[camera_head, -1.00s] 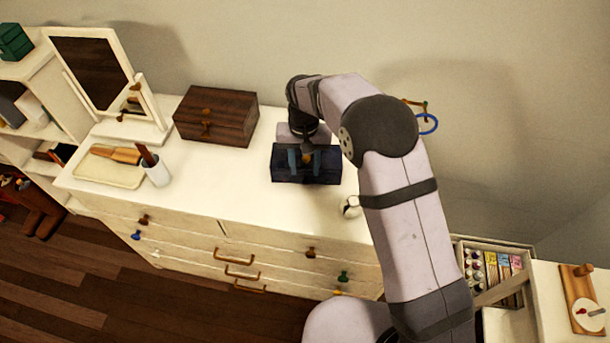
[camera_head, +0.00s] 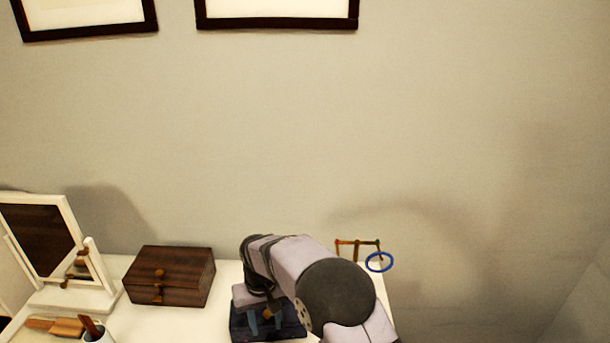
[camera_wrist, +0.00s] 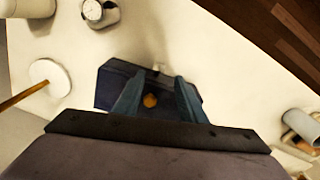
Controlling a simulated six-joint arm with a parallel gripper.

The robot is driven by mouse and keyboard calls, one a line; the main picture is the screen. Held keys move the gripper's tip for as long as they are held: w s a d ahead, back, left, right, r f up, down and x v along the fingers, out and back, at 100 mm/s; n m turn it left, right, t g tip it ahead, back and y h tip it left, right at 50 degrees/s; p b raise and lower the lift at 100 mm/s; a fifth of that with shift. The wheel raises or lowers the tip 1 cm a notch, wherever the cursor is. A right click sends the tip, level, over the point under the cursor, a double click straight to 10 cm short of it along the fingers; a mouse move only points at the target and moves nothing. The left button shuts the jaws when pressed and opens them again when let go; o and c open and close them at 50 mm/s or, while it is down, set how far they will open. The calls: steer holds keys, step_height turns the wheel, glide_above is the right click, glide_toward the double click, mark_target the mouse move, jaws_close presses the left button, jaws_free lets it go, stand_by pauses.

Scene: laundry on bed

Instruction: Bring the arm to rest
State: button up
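My arm reaches over the white dresser top, with my gripper (camera_head: 265,321) low above a dark blue box (camera_head: 292,328). In the wrist view my gripper (camera_wrist: 158,92) is open, its two blue-grey fingers apart. The dark blue box (camera_wrist: 108,80) lies beneath and between them. An orange knob (camera_wrist: 150,100) on the box shows between the fingers, with visible space on both sides. Nothing is held. I cannot tell whether the fingertips touch the box.
A brown wooden box (camera_head: 169,276) and a tilting mirror (camera_head: 45,240) stand left. A hook stand with a blue ring (camera_head: 380,262) is at right. A watch on a holder (camera_wrist: 100,12), a round white base (camera_wrist: 49,78) and a white cup (camera_wrist: 301,126) surround the gripper.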

steer(key=shift+n+g+h, duration=0.3)
steer(key=shift+n+g, duration=0.3)
steer(key=shift+g, duration=0.1)
steer(key=s+d+f, duration=0.1)
steer(key=s, duration=0.1)
steer(key=s+d+f, duration=0.1)
steer(key=s+f, duration=0.1)
steer(key=s+d+f, duration=0.1)
steer(key=s, duration=0.1)
steer(key=shift+s+d+f, duration=0.2)
steer(key=shift+d+f, duration=0.1)
steer(key=shift+f, duration=0.1)
steer(key=s+d+r+m+g, duration=0.1)
steer(key=s+d+r, duration=0.2)
steer(key=s+d, duration=0.55)
steer(key=s+d+r+m+g, duration=0.1)
steer(key=s+d+r, duration=0.2)
steer(key=s+d, duration=0.6)
steer(key=w+d+r+m+t, duration=0.2)
steer(key=d+r+m+t, duration=0.1)
steer(key=d+r, duration=0.1)
steer(key=shift+d+r, duration=0.25)
steer(key=shift+r, duration=0.05)
